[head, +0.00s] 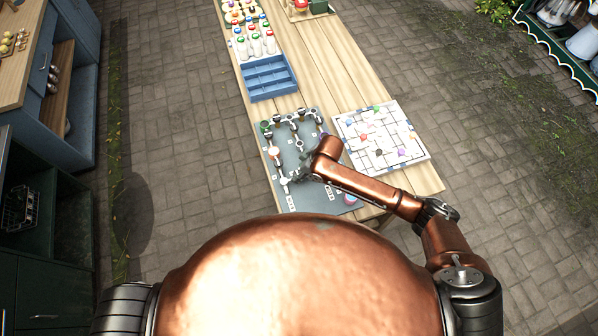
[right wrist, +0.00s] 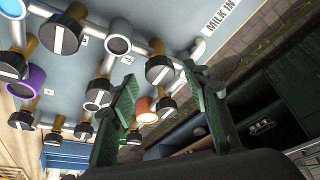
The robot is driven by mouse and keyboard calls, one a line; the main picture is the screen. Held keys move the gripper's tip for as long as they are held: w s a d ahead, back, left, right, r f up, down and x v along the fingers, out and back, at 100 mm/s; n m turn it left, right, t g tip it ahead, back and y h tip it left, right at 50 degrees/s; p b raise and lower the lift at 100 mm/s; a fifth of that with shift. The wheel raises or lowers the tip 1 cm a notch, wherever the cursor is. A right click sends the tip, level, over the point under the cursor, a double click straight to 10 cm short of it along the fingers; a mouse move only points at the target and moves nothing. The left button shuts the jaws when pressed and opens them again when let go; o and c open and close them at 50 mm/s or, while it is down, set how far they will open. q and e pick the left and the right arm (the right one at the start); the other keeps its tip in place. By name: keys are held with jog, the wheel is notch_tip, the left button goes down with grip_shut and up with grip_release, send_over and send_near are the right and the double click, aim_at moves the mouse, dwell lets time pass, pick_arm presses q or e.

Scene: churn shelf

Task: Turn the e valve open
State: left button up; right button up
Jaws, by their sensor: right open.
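A grey valve board (head: 330,197) lies on the wooden table, carrying silver pipes and several valves. In the right wrist view the valves have black knobs with a white stripe, such as one knob (right wrist: 160,68) on a brass stem. Small letter tags sit beside them, too small to read, so I cannot tell which is the e valve. My right gripper (head: 297,178) is over the near left part of the board. Its two dark green fingers (right wrist: 162,105) are apart. An orange-rimmed pipe end (right wrist: 146,110) and a black knob (right wrist: 165,109) show between them, further off. My left gripper is out of view.
A white board (head: 412,152) with coloured pieces lies right of the valve board. A blue divided tray (head: 268,78) and several white bottles (head: 256,45) stand farther along the table. A "MILK IN" label (right wrist: 222,15) marks one pipe. Cabinets stand at the left.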

jog(key=shift+w+a+f, duration=0.1)
jog(key=shift+a+f, duration=0.1)
jog(key=shift+f, duration=0.35)
jog(key=c, duration=1.2)
